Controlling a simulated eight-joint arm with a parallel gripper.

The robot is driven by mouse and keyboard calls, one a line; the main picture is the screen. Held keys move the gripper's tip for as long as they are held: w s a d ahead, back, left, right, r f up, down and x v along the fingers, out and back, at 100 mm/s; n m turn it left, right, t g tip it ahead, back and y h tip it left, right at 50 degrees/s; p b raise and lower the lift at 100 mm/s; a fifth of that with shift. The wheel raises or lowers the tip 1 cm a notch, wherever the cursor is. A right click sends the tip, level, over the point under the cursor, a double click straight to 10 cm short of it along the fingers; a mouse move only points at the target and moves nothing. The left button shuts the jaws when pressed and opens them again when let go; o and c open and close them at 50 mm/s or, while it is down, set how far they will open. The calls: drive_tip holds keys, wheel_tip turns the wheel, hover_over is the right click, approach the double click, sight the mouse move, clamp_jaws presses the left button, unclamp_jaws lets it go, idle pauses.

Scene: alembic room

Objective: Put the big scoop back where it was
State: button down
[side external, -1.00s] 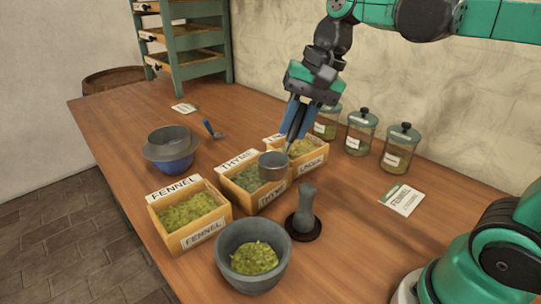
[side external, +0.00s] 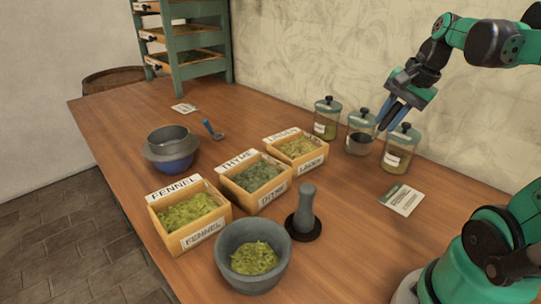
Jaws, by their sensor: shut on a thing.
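My gripper (side external: 384,124), with blue fingers, is shut on the big scoop and holds it near the glass jars at the back right. The scoop's grey metal cup (side external: 358,144) shows in front of the middle jar and covers its label. Its handle is mostly hidden by the fingers. I cannot tell how far the cup is from the jar or the table. A smaller scoop (side external: 214,130) with a blue handle lies on the table beside the grey and blue bowls (side external: 170,155).
Wooden boxes labelled fennel (side external: 188,214), thyme (side external: 253,178) and linden (side external: 297,151) stand mid-table. A mortar (side external: 250,263) with green herb and a pestle (side external: 305,212) stand in front. Jars (side external: 397,150) line the wall. A card (side external: 402,200) lies at right.

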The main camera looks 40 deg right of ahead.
wheel_tip(320, 180, down, 13)
drive_tip(key=shift+f, duration=0.1)
idle(0.6)
drive_tip(key=c, duration=0.7)
unclamp_jaws()
drive_tip(key=shift+f, duration=0.1)
drive_tip(key=v, duration=1.2)
drive_tip(key=w+a+n+t, duration=0.1)
drive_tip(key=w+a+n, duration=0.1)
drive_tip(key=a+n, duration=0.3)
drive_tip(key=w+a+f+n+t, duration=0.1)
drive_tip(key=w+a+n, duration=0.2)
drive_tip(key=a+n, duration=0.3)
drive_tip(key=w+a+f+n+t, duration=0.1)
drive_tip(key=w+a+n, duration=0.1)
drive_tip(key=a+n, duration=0.3)
drive_tip(key=shift+w+a+f+n, duration=0.15)
drive_tip(key=shift+w+a+n, duration=0.25)
drive_tip(key=shift+a, duration=0.15)
